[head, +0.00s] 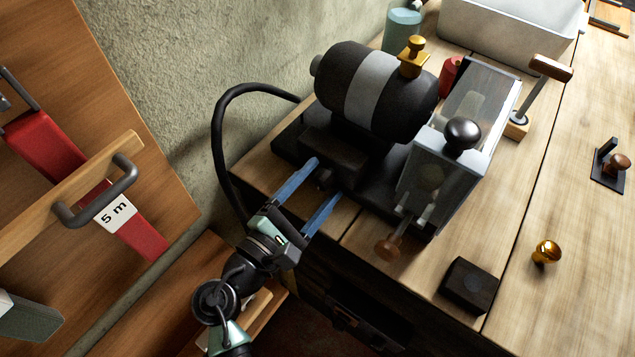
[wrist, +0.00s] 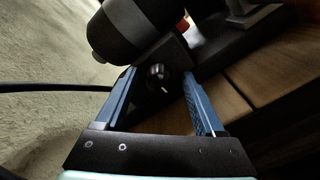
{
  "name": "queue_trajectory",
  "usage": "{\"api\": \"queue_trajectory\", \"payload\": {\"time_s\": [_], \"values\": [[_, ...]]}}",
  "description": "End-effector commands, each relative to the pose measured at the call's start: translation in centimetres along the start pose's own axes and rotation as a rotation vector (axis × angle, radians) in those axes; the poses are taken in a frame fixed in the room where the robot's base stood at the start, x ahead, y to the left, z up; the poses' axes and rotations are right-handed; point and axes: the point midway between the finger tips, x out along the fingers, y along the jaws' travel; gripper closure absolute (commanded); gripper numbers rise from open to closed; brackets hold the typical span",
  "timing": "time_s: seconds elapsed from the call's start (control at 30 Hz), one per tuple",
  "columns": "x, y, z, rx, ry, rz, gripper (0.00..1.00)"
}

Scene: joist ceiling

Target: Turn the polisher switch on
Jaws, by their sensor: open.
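The polisher (head: 372,90) is a dark motor with a grey band, on a black base at the bench's left end. A small round black knob, likely its switch (wrist: 157,73), sits on the dark block below the motor. It has a small pale mark near its lower edge in the wrist view. In the head view the knob (head: 325,179) is small and dark. My gripper (head: 324,182) is open, with one blue finger on each side of the knob. In the wrist view the gaps beside the knob look clear; contact is not certain.
A black cable (head: 218,135) loops left of the polisher. A clear guard (head: 450,150) with a black knob stands at its right. A dark block (head: 469,284) and a brass knob (head: 546,252) are on the bench. A wooden board with a red bar (head: 45,150) is at left.

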Motion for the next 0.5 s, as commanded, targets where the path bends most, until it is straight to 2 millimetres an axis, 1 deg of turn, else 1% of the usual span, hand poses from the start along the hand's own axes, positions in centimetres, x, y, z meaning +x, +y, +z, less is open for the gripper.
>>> {"api": "queue_trajectory", "payload": {"time_s": [0.13,0.17,0.3,0.47,0.5], "values": [[0.0,-0.01,0.0,0.0,0.0,0.0,0.29],[0.0,0.0,0.01,0.0,0.0,0.0,0.31],[-0.02,0.01,0.01,0.0,-0.001,0.0,0.56],[-0.03,0.01,0.01,0.0,-0.001,0.0,0.85],[-0.03,0.01,0.02,0.0,-0.001,0.0,0.92]]}}
